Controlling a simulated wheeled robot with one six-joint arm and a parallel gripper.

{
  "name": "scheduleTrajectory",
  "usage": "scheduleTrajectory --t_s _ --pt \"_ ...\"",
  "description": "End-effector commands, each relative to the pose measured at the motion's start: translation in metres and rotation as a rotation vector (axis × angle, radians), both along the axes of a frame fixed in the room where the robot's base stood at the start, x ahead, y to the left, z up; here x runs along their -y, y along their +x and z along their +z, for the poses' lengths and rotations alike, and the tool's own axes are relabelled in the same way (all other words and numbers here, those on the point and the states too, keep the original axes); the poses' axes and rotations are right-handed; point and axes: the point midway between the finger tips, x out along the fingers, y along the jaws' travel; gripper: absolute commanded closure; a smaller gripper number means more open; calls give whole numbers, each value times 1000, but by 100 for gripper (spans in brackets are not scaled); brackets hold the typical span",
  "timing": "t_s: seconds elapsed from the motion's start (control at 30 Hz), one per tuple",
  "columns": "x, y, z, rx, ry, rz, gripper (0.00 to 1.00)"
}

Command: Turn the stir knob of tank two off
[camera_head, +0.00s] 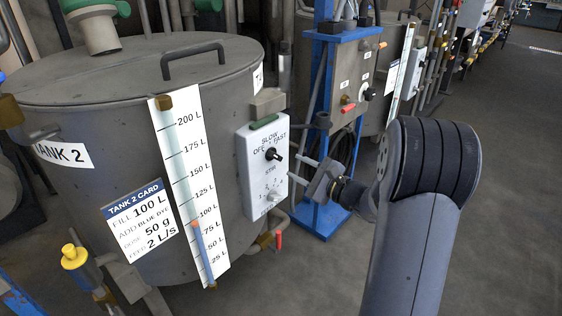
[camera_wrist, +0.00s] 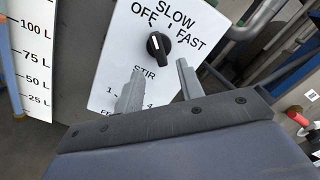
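The tank two stir knob (camera_head: 272,154) is a small black knob on a white control panel (camera_head: 254,185) on the right side of tank two (camera_head: 110,220). OFF, SLOW and FAST are printed around the knob. In the wrist view the knob (camera_wrist: 158,45) shows a pale mark toward its upper left end, near the OFF side; its exact setting is hard to tell. My gripper (camera_wrist: 158,76) is open and empty, its two grey fingers apart below the knob in that view. In the head view my gripper (camera_head: 303,170) is right of the panel, apart from the knob.
A second, numbered dial (camera_head: 272,196) sits lower on the same panel. A blue frame (camera_head: 320,120) with another control panel (camera_head: 352,82) stands behind. A level scale (camera_head: 190,170) is on the tank's front. Grey floor (camera_head: 500,220) is open at right.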

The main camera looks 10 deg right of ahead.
Motion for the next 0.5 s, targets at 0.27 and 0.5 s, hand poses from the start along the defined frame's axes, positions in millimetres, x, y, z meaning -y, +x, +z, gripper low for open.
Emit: scheduleTrajectory --t_s 0.27,0.5 --pt "-31 41 -2 1 -1 3 64" --pt "-40 54 -1 -2 0 1 64"
